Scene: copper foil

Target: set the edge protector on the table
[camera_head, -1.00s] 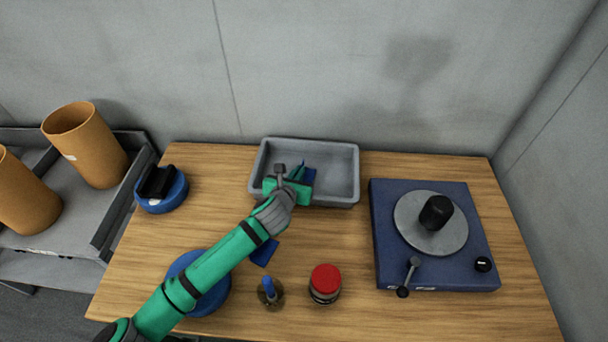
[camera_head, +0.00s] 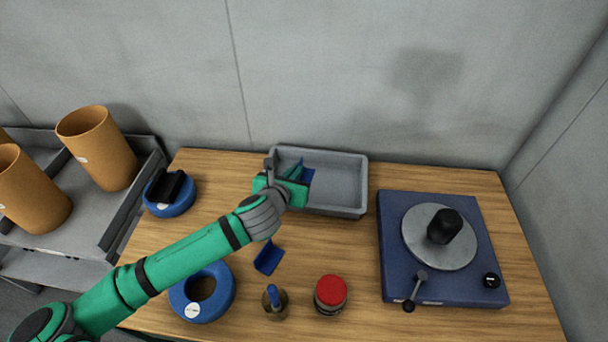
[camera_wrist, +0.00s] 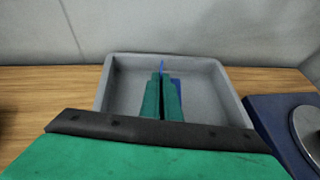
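My gripper (camera_wrist: 162,98) is over the left part of the grey tray (camera_head: 345,211), with its two green fingers close together. It is shut on a blue angled piece, which I take as the edge protector (camera_head: 309,175). In the wrist view, a thin blue edge shows between the fingertips, and another blue face (camera_wrist: 178,88) shows right of the right finger. The fingers hide much of it. I cannot tell its exact height above the tray floor. A second blue angled piece (camera_head: 268,257) lies on the wooden table (camera_head: 340,250) in front of the tray.
A blue ring roll (camera_head: 222,292), a small bottle with a blue top (camera_head: 274,300) and a red-lidded jar (camera_head: 331,295) stand at the front. A blue turntable unit (camera_head: 455,290) is right. A blue roll with a black piece (camera_head: 168,193) is left. Bare table lies between tray and jar.

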